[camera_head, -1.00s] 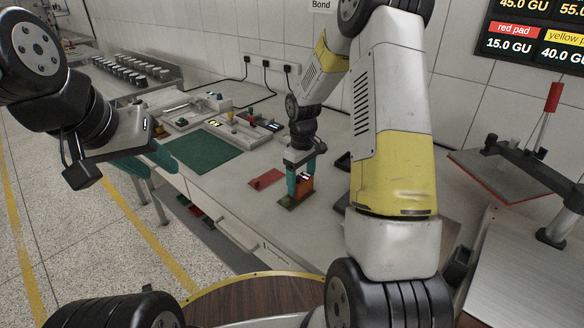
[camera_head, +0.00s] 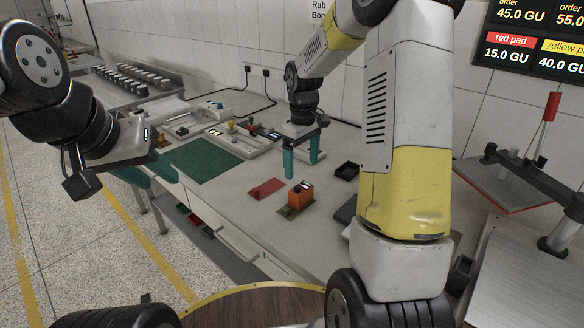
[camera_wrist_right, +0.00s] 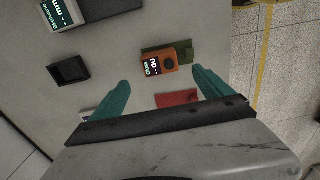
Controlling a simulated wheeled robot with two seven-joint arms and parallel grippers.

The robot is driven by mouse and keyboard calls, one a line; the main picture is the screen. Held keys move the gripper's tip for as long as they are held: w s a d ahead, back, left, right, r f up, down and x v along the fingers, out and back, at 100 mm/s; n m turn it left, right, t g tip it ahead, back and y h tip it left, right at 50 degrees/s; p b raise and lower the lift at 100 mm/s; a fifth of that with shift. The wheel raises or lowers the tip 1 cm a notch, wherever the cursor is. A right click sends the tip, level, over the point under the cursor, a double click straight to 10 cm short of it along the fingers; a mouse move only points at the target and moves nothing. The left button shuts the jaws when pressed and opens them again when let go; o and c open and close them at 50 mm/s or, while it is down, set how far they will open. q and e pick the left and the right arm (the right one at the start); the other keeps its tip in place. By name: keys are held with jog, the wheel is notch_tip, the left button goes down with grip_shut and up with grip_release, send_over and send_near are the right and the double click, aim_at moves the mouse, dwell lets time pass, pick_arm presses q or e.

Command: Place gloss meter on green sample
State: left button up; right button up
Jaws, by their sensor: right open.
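The orange gloss meter (camera_head: 300,194) stands on the green sample (camera_head: 289,212), whose near end shows from under it. In the right wrist view the gloss meter (camera_wrist_right: 157,63) has a lit display and lies over part of the green sample (camera_wrist_right: 186,51). My right gripper (camera_head: 301,172) is open and empty, behind and above the meter and apart from it. Its two teal fingers also show in the right wrist view (camera_wrist_right: 162,80). My left gripper (camera_head: 153,178) hangs at the left beyond the table's edge; its teal fingers are partly hidden by its wrist.
A red pad (camera_head: 266,188) lies left of the green sample. A green mat (camera_head: 203,160) and trays of small parts (camera_head: 243,140) lie further back. A small black box (camera_head: 346,170) stands at the right. A press with a red handle (camera_head: 551,107) is far right.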

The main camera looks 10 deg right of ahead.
jog(key=s+r+m+t, duration=0.3)
jog(key=s+r, duration=0.6)
jog(key=r, duration=0.4)
jog(key=s+a+r+m+t+y, duration=0.1)
jog(key=s+m, duration=0.1)
jog(key=s, duration=0.5)
jog(key=s+a+r+m+t+y, duration=0.1)
jog(key=s+r+m+t, duration=0.1)
jog(key=s, duration=0.6)
jog(key=shift+s+r, duration=0.15)
